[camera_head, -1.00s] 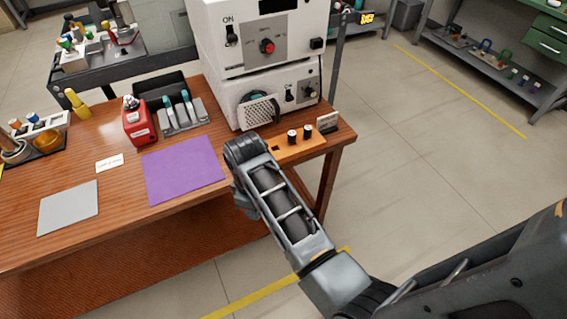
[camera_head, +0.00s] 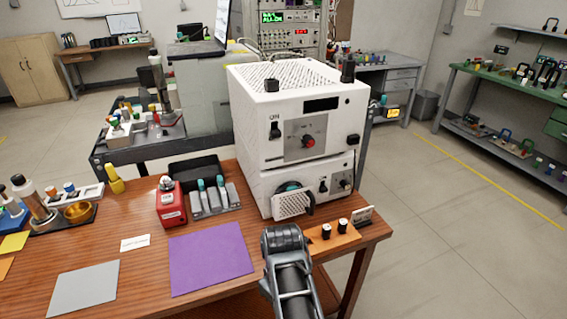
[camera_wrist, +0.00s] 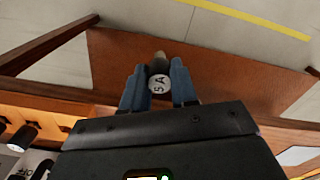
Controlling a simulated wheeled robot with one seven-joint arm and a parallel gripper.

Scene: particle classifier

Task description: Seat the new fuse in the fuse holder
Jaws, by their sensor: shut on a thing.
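In the wrist view, my gripper (camera_wrist: 157,74) is shut on a small fuse (camera_wrist: 159,88) whose pale round end reads "5 A". The fuse sits between the two blue-grey fingers, with open floor and wood behind it. In the head view my wrist is at the table's front edge, left of the orange fuse block, and hides the fingers and fuse. The white instrument (camera_head: 300,110) stands behind it. Its lower unit has a perforated plate (camera_head: 292,203) in front of a teal ring. I cannot make out a fuse holder opening.
The orange block (camera_head: 345,240) holds two black-and-white fuses at the table's right end, beside a small sign (camera_head: 362,215). A purple mat (camera_head: 210,258), a red box (camera_head: 171,206) and a grey rack (camera_head: 212,199) lie to the left. Floor right of the table is clear.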

